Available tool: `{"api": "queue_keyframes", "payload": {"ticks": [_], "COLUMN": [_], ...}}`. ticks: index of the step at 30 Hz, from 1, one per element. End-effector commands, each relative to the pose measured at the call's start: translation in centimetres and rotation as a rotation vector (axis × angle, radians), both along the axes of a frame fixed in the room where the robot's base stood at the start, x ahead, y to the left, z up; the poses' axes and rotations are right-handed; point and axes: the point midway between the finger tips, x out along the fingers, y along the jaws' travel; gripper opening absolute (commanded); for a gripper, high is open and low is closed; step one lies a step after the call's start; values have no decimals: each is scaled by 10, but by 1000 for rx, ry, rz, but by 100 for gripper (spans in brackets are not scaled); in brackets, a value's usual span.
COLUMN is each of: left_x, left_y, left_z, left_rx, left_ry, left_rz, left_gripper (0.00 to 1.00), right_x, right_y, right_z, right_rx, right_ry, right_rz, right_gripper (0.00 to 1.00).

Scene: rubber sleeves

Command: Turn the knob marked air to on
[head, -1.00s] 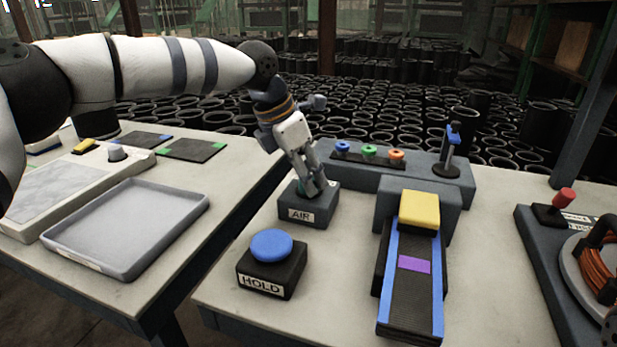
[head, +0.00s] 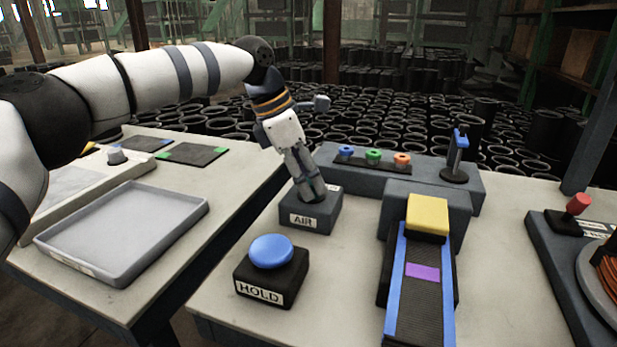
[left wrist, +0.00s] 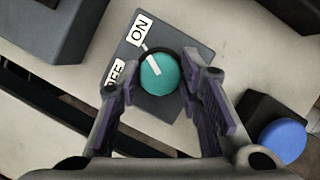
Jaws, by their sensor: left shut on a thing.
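The air knob (left wrist: 160,74) is round and teal with a white pointer bar, on a dark grey box (head: 312,216) labelled AIR. In the left wrist view the ON label (left wrist: 140,27) is above the knob and the OFF label (left wrist: 115,70) is to its left. The pointer slants up and left, closer to ON than to OFF. My left gripper (head: 312,194) comes down onto the box and is shut on the knob, one finger on each side. In the head view the fingers hide the knob. My right gripper is not in view.
A HOLD box with a blue button (head: 271,251) stands just in front of the AIR box. A small conveyor (head: 423,290) with a yellow block (head: 427,215) is to the right. Behind is a ledge with coloured rings (head: 373,155). A grey tray (head: 125,232) lies on the left table.

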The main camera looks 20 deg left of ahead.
Motion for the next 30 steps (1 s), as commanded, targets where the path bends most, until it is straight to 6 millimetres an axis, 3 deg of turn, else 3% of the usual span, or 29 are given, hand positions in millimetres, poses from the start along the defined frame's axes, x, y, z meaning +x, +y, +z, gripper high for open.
{"api": "queue_keyframes", "payload": {"ticks": [5, 6, 8, 19, 30], "left_x": [-1, -1, -1, -1, -17], "left_y": [0, 0, 0, 2, 33], "left_z": [-3, -3, -3, 6, 90], "left_rx": [4, 4, 3, 0, 1], "left_ry": [6, 6, 6, 0, 0], "left_rz": [-4, -4, -3, 0, 0], "left_gripper": [5, 38, 51, 52, 52], "right_x": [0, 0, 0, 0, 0], "right_y": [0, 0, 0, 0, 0], "right_z": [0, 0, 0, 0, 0], "right_rx": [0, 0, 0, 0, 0], "right_ry": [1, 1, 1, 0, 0], "right_rz": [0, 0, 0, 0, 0], "right_gripper": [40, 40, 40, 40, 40]}}
